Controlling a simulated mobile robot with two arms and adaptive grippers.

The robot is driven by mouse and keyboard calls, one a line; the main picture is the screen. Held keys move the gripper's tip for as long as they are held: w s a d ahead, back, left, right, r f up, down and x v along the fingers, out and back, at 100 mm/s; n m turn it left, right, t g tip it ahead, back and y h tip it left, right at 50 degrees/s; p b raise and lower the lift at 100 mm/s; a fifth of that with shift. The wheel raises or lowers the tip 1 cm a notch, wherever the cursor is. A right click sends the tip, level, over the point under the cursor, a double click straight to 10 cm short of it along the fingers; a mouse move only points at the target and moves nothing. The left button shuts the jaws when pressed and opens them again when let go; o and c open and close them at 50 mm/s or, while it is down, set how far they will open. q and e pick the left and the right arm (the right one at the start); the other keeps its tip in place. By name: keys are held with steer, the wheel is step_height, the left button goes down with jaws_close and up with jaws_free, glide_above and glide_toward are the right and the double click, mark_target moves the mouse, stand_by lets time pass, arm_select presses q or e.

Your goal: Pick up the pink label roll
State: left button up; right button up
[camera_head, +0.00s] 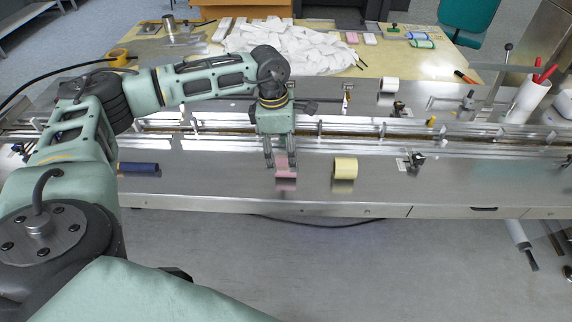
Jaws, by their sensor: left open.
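The pink label roll (286,173) lies on the steel top of the long machine, near its front edge. My left gripper (282,163) reaches down over the roll and hides part of it. Its fingers are open and at the roll; I cannot tell whether they touch it. My right gripper is not in view.
A yellow roll (345,168) stands to the right of the pink roll, and a dark blue roll (138,169) lies to the left. Rails run behind them. A white cup with red pens (528,102) is at the far right. Steel between the rolls is clear.

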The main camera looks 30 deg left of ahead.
mark_target(285, 159)
arm_select(q)
steer(key=f+p, duration=0.1)
steer(key=f, duration=0.1)
steer(key=f+p, duration=0.1)
steer(key=f, duration=0.1)
steer(key=shift+w+d+f, duration=0.1)
steer(key=shift+d+f, duration=0.1)
steer(key=shift+f, duration=0.1)
steer(key=shift+w+f, duration=0.1)
steer(key=shift+f, duration=0.45)
steer(key=c, duration=1.3)
